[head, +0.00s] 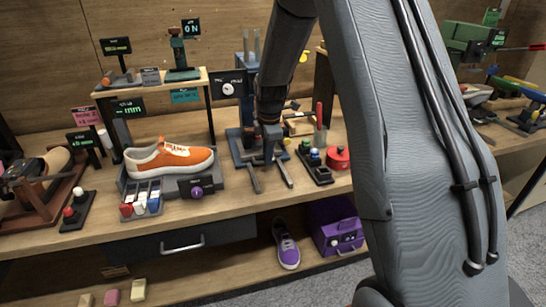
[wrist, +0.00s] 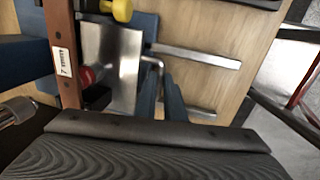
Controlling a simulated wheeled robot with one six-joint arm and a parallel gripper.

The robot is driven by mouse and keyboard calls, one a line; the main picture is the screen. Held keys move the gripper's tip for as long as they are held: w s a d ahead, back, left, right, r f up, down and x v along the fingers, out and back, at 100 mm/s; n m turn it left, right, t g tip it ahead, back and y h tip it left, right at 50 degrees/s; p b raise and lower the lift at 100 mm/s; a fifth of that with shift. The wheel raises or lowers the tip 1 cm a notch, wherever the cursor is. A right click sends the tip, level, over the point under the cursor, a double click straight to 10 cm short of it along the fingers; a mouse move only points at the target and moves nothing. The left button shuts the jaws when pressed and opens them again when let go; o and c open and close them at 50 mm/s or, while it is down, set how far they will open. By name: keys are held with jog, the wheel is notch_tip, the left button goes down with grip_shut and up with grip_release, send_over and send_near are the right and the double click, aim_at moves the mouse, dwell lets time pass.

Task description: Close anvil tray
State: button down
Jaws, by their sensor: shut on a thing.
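The anvil tray is a bright metal plate (wrist: 125,68) in the wrist view, at the blue press-like machine (head: 247,90) in the middle of the workbench. A bent metal rod, apparently its handle (wrist: 153,62), stands at the plate's right edge. Two metal rails (wrist: 200,57) run out to the right of the plate; in the head view they point toward the bench front. My gripper (head: 269,143) is low in front of the machine. Two narrow blue fingers (wrist: 160,93) meet the rod in the wrist view and look shut on it. The exact contact is partly hidden.
Left of the machine, an orange sneaker (head: 168,157) sits on a stand. Right of it are a small block with coloured knobs (head: 314,165) and a red round tin (head: 338,158). A brown bar labelled 7 mm (wrist: 65,60) and a yellow knob (wrist: 122,9) are close by.

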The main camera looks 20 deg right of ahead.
jog(key=c, duration=1.9)
grip_release()
jog(key=shift+w, duration=0.35)
jog(key=shift+o, duration=0.3)
jog(key=shift+s, duration=0.1)
notch_tip(320, 180, up, 8)
jog(key=s+b, duration=0.1)
jog(key=shift+s+f+b, duration=0.15)
jog(key=shift+s+b, duration=0.05)
jog(key=shift+b, duration=0.1)
